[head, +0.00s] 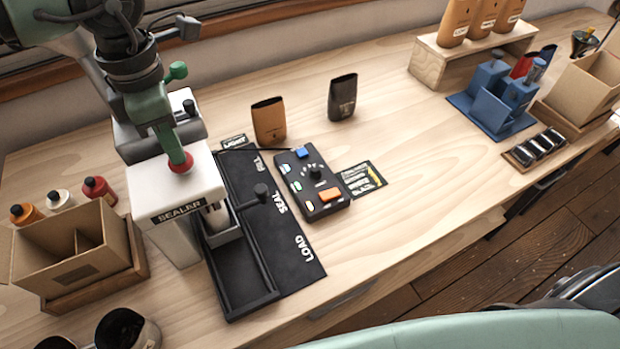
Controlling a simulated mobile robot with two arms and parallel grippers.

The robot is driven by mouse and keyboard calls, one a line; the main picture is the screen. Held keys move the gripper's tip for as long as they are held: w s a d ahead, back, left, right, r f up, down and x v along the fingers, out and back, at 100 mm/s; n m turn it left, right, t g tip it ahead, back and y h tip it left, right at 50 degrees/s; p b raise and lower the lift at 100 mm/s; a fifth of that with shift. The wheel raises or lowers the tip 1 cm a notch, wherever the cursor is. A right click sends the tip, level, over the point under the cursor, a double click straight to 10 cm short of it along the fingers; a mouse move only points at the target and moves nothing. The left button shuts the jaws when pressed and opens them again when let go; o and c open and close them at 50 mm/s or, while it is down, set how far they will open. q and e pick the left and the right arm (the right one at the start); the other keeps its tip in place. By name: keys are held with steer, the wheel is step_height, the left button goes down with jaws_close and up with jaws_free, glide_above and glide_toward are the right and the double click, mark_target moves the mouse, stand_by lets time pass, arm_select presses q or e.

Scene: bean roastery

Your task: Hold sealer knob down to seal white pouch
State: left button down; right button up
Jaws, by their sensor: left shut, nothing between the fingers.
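The white sealer (205,187) stands at the left of the bench with a red knob (181,166) on its top. My left gripper (176,149) is shut and empty, pointing down with its tips at the knob; they appear to touch it, though the contact is partly hidden. A pale pouch (217,216) shows in part under the sealer's head, in the grey carriage (226,238). The carriage sits at the SEAL part of the black track (246,284). The sealer head hides the pouch's top. My right gripper is not in view.
A black control box (313,184) with an orange button stands right of the track. Brown (268,121) and black (342,97) pouches stand behind. The bench's middle right is clear.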

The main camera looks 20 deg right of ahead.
arm_select(q)
steer(key=shift+r+p, duration=1.45)
steer(key=shift+r, duration=1.55)
steer(key=shift+f, duration=0.1)
